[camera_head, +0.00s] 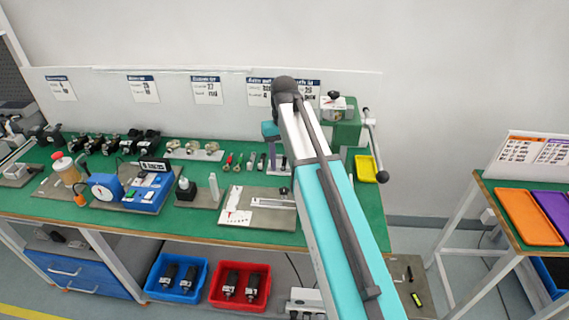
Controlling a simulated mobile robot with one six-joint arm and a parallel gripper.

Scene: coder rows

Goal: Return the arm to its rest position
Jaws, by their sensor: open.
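My arm rises from the lower right of the head view as a long teal and white link with a dark cable along it. It reaches up to a dark rounded joint in front of the back panel's paper sheets. A short teal part of my arm shows just left of the link, below that joint. My gripper cannot be made out; the arm hides the area behind it. No held object can be seen.
A green workbench (180,218) carries a blue device (148,192), a metal plate (262,222) and a green vise (345,130). Blue (155,285) and red (222,303) bins sit below. At right, a second table holds an orange tray (528,217). Floor shows between the tables.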

